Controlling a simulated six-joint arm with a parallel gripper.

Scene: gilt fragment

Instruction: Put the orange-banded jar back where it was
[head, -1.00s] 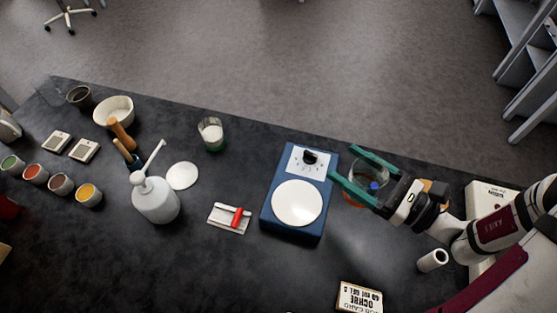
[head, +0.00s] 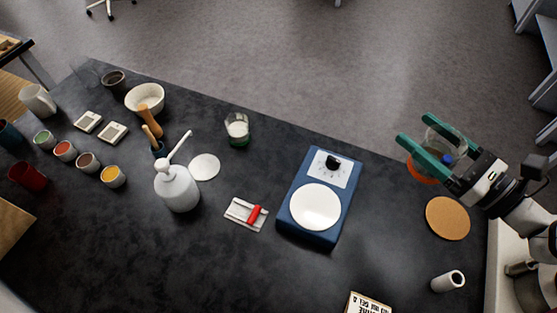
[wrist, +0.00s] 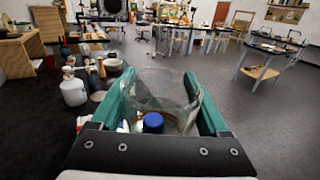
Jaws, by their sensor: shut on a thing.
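The orange-banded jar (head: 447,136) is clear glass with an orange band low on it. My gripper (head: 416,128) is shut on it, with a green finger along each side. The jar is near the bench's back right edge, beyond the cork mat (head: 447,218); its height above the bench is hard to tell. In the wrist view the jar (wrist: 165,88) is between the two fingers, and a blue object (wrist: 153,122) shows in or behind its glass. The cork mat is bare and lies just in front of my gripper.
A blue stirrer (head: 318,200) with a white plate stands left of the mat. A green-banded glass (head: 237,130) stands further left. A white cylinder (head: 448,281) lies near the front right. A red-handled tool (head: 254,215), white bottle (head: 177,188) and several paint cups are leftward.

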